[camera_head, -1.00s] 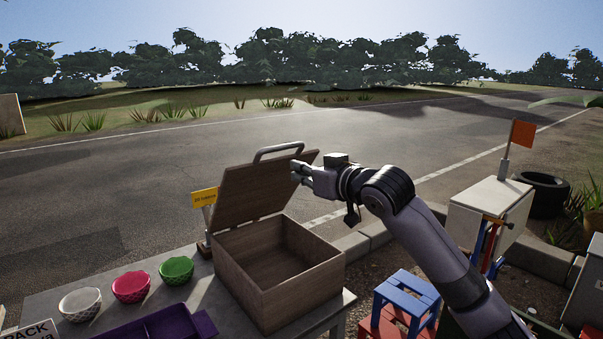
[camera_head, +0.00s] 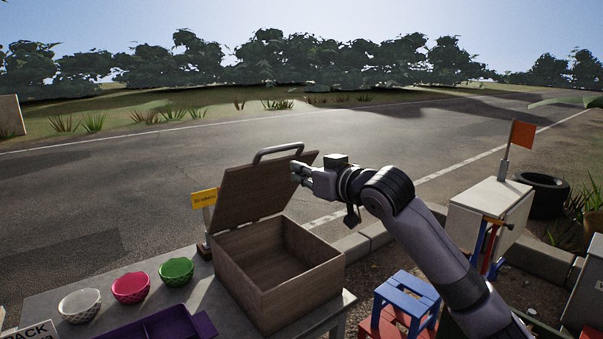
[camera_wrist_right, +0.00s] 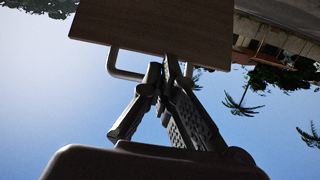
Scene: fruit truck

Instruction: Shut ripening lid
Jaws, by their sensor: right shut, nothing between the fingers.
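The wooden ripening box (camera_head: 245,285) stands on the grey table with its hinged lid (camera_head: 258,190) raised and tilted back. The box looks empty inside. A grey bar handle (camera_head: 278,150) is on the lid's upper edge. My right gripper (camera_head: 296,173) is at the lid's right edge, below the handle's right end. In the right wrist view the gripper's fingers (camera_wrist_right: 168,72) are shut and empty, by the lid's edge (camera_wrist_right: 150,38) and the handle (camera_wrist_right: 118,72). I cannot tell whether they touch the lid. My left gripper is out of view.
White (camera_head: 80,306), pink (camera_head: 131,288) and green (camera_head: 176,271) bowls stand left of the box, with a purple tray (camera_head: 185,325) in front. A yellow sign (camera_head: 204,198) stands by the lid's left side. A blue stool (camera_head: 407,295) is to the right.

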